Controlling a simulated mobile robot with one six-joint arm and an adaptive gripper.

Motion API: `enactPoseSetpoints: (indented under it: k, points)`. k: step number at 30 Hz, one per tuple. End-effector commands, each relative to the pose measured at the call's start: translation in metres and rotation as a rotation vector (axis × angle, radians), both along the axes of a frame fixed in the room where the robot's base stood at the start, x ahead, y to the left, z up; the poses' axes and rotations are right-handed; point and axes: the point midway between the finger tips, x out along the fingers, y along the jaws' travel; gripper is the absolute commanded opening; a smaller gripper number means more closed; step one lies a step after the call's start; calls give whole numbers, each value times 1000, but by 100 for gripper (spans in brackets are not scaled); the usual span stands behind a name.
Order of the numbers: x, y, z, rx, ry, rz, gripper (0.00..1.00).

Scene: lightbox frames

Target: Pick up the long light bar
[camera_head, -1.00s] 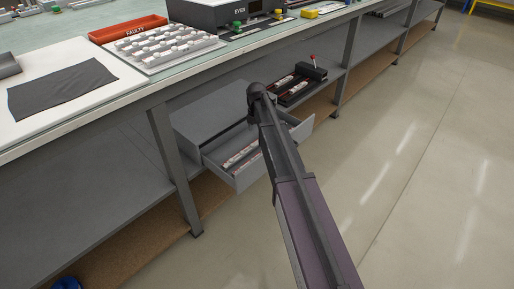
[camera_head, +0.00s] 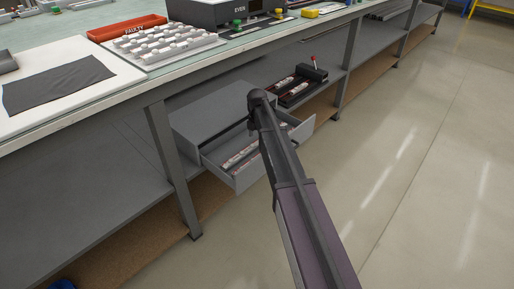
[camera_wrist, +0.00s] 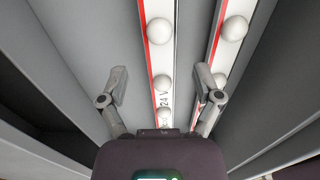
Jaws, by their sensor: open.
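Two white light bars with red edges and round white domes lie in the open grey drawer (camera_head: 236,180). In the wrist view, the left bar (camera_wrist: 160,50) bears a "24 V" mark and runs between my fingers; the right bar (camera_wrist: 228,45) lies beside it. Both run out of the picture, so I cannot tell which is longer. My gripper (camera_wrist: 161,82) is open and empty, its fingers on either side of the left bar. The right finger overlaps the right bar in view; contact cannot be told. In the head view, my arm hides the gripper and part of the drawer.
The grey drawer cabinet (camera_head: 211,113) stands on the shelf under the workbench. Drawer walls rise close on both sides. A black holder (camera_head: 299,86) with bars and a red-tipped lever stands behind the drawer. A table leg (camera_head: 172,165) is at left. The floor at right is clear.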

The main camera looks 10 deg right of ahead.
Motion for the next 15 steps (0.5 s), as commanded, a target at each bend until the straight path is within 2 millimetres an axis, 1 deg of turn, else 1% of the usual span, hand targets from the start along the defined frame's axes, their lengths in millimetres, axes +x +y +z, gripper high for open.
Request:
enactPoseSetpoints:
  k: [1, 6, 10, 15]
  points:
    - [-1, 0, -8, 0, 0, 0, 83]
    - [-1, 0, -21, 0, 0, 0, 83]
    - [-1, 0, -27, 0, 0, 0, 83]
    - [-1, 0, -29, 0, 0, -1, 83]
